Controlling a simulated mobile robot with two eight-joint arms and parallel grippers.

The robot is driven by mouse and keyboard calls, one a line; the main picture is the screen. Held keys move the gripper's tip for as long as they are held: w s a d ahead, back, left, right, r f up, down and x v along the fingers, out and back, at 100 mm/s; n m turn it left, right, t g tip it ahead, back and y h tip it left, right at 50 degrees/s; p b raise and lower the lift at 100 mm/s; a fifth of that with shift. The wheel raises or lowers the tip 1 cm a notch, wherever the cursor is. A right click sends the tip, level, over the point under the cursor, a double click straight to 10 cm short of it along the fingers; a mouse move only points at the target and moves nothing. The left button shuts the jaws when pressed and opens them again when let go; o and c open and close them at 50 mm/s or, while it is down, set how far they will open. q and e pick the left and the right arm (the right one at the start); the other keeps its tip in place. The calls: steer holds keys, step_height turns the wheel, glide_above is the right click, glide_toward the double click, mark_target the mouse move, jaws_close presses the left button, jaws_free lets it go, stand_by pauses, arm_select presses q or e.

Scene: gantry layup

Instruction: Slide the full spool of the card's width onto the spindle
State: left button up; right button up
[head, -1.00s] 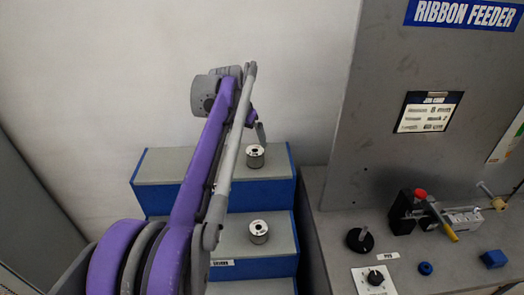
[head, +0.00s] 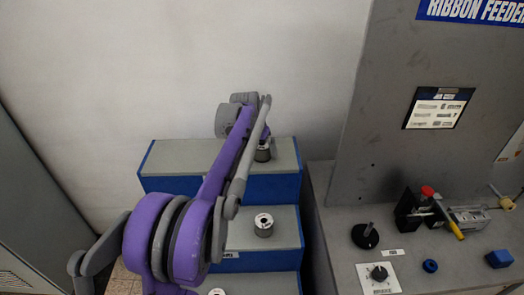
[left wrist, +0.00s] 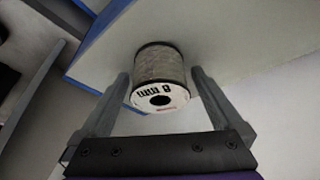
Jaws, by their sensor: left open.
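A grey-sided spool with a white end marked "8 mm" (left wrist: 160,75) sits between the two fingers of my open left gripper (left wrist: 160,80) in the left wrist view. A gap shows beside each finger. In the head view this spool (head: 263,154) stands on the top step, partly hidden by my left arm; my left gripper (head: 262,137) is mostly hidden there. A black disc with an upright post (head: 365,235), perhaps the spindle, stands on the grey bench. The job card (head: 438,108) is on the grey panel; its print is too small to read. My right gripper is not in view.
A second spool (head: 263,224) stands on the middle step and a third (head: 217,292) shows lower down. A gap separates steps and bench.

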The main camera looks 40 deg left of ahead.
arm_select(q)
jaws_close()
stand_by(0.5)
